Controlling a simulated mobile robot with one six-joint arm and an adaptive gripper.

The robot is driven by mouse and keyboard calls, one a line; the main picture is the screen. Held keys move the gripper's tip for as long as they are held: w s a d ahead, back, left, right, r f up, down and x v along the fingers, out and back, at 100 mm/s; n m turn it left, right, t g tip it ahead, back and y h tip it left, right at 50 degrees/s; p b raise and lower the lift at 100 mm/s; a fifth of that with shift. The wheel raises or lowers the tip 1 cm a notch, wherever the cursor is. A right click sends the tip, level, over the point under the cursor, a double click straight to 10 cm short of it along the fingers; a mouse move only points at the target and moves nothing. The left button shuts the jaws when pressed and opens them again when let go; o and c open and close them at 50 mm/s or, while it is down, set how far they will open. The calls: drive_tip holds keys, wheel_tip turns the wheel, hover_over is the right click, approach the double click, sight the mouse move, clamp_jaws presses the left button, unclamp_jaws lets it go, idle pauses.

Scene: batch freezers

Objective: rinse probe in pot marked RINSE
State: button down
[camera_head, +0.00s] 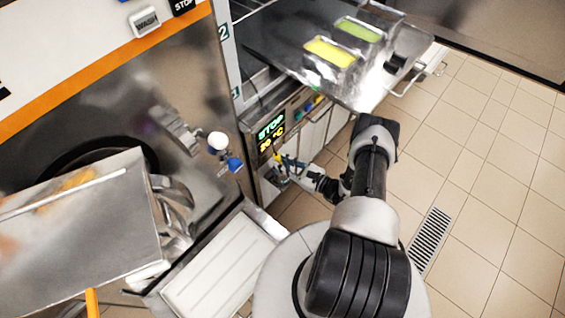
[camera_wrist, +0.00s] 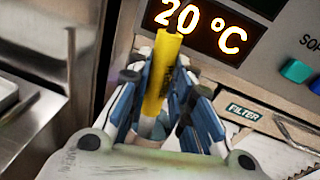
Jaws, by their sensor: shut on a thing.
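My gripper (camera_wrist: 172,85) is shut on a yellow-handled probe (camera_wrist: 162,70) in the wrist view. The yellow handle stands up between the blue-padded fingers, and a pale metal part shows below it. In the head view my gripper (camera_head: 286,168) is small, low in front of the panel with the lit display, with a bit of yellow (camera_head: 279,156) at its fingers. The probe's tip is hidden. I cannot make out a pot marked RINSE in either view.
The lit display (camera_head: 270,133) reads STOP and 20 °C. A FILTER label (camera_wrist: 243,112) is beside my gripper. A steel shelf (camera_head: 290,45) above holds pans of yellow (camera_head: 331,52) and green (camera_head: 358,30) contents. A white tray (camera_head: 218,272) sits below left. Tiled floor is clear at right.

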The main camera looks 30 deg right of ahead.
drive_tip(key=shift+w+a+b, duration=0.55)
drive_tip(key=shift+a+b, duration=0.2)
drive_tip(key=shift+b, duration=0.25)
drive_tip(key=shift+d+f+b, duration=0.35)
drive_tip(key=shift+d+b, duration=0.1)
drive_tip(key=shift+b, duration=0.25)
drive_tip(key=shift+s+d+r, duration=0.25)
drive_tip(key=shift+s+r, duration=0.1)
drive_tip(key=shift+r, duration=0.1)
drive_tip(key=shift+s+f, duration=0.45)
drive_tip(key=shift+s, duration=0.05)
drive_tip(key=shift+w+a+b, duration=0.2)
drive_tip(key=shift+a, duration=0.4)
drive_tip(key=shift+w+a+b, duration=0.2)
drive_tip(key=shift+a, duration=0.35)
idle(1.2)
